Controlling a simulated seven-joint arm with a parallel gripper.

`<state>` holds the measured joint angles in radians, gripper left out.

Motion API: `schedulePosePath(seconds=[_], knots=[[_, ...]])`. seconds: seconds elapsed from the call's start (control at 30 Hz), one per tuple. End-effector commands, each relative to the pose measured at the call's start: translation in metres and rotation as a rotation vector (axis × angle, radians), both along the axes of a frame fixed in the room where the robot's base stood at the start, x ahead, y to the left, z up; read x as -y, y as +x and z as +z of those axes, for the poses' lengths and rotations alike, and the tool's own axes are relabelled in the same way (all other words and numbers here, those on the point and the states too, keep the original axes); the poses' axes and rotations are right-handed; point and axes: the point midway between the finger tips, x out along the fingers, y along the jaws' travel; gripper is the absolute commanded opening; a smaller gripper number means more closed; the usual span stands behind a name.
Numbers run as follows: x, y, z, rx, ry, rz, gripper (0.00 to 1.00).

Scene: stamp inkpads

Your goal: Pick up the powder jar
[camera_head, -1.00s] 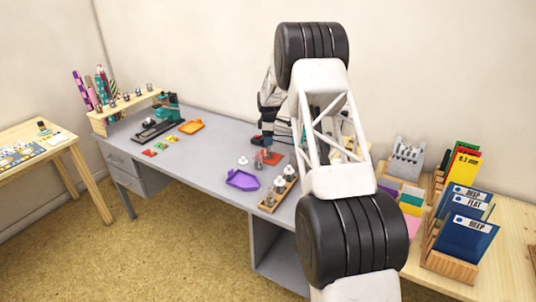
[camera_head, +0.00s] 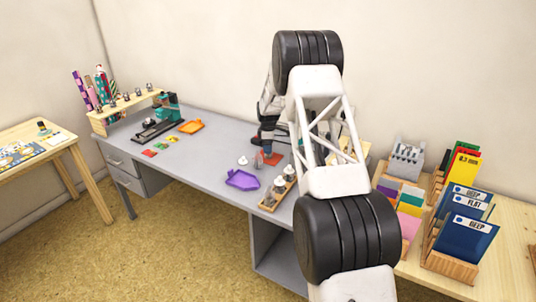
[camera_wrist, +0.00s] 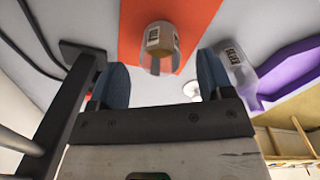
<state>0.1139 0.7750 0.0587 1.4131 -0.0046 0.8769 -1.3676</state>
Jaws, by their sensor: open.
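A small clear jar of brown powder (camera_wrist: 161,47) with a pale label stands over the orange-red mat (camera_wrist: 105,22) in the wrist view. My gripper (camera_wrist: 162,82) is open, and its two blue fingers show on either side below the jar in the picture, apart from it. A second jar (camera_wrist: 238,68), clear with pale contents and a label that seems to read SILVER, is just right of the right finger. In the head view my gripper (camera_head: 267,143) is low over the mat (camera_head: 276,159), and the jars there are small and partly hidden.
A purple tray (camera_head: 242,180) lies left of a wooden rack (camera_head: 268,203) with several knobbed stamps. A white knobbed piece (camera_head: 243,160) stands near the mat. An orange tray (camera_head: 191,127) is farther left. The grey desk between them is mostly clear.

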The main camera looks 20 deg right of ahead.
Motion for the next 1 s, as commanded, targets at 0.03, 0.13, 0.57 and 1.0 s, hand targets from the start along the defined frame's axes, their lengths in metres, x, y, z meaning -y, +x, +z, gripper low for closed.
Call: schedulePosePath(seconds=[0.03, 0.13, 0.57, 1.0], knots=[[-0.001, 0.000, -0.007, -0.002, 0.001, 0.000, 0.73], [-0.002, 0.000, -0.018, -0.002, 0.001, 0.000, 0.73], [-0.001, 0.000, -0.033, 0.001, 0.000, 0.000, 0.73], [-0.001, 0.000, -0.033, 0.001, 0.000, 0.000, 0.60]])
